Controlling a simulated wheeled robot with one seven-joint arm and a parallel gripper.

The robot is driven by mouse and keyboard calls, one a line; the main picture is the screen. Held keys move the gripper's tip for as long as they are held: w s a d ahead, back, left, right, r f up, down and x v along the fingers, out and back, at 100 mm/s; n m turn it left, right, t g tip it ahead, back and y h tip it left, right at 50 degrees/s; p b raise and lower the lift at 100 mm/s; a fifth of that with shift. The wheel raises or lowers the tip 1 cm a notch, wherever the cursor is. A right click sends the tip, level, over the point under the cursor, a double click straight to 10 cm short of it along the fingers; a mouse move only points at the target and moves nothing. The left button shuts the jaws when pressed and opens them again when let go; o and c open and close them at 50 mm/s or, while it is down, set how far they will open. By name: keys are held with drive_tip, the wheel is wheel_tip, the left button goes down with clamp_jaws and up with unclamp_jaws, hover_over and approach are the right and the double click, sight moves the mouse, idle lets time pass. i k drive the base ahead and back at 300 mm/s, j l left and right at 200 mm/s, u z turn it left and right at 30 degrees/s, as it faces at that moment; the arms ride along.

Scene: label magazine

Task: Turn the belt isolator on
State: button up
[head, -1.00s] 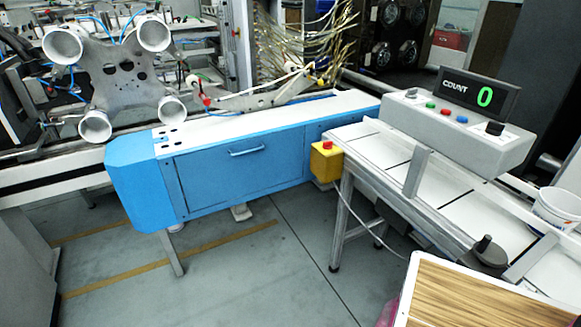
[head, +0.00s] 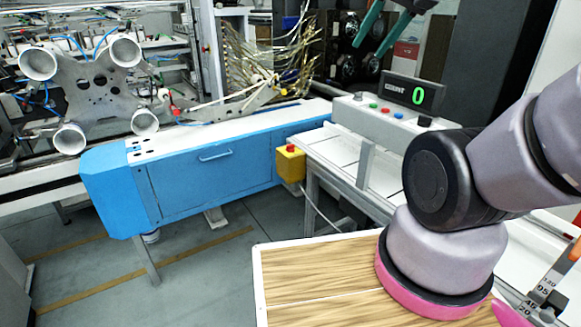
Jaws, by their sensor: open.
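The grey control box (head: 375,119) stands on the conveyor frame right of centre, under a display reading COUNT and a green 0. A black switch (head: 424,121) sits on its right end. A small switch (head: 358,96) is on its left end, and red and blue buttons lie between. I cannot tell for certain which is the belt isolator, nor read its setting. My gripper (head: 367,51) shows at the top edge, its two teal fingers apart and empty. In the picture it is above the control box and display, touching neither.
My arm covers the right side and hides part of the conveyor. A yellow box (head: 290,164) with a red button is fixed by the conveyor's left end. A blue cabinet (head: 200,178) stands left of it. The floor (head: 185,262) in front is mostly clear.

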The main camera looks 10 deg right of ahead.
sight(290, 148)
drive_tip(key=i+j, duration=0.35)
drive_tip(key=j, duration=0.15)
drive_tip(key=i+j+u, duration=0.1)
drive_tip(key=i+j, duration=0.2)
drive_tip(key=j, duration=0.2)
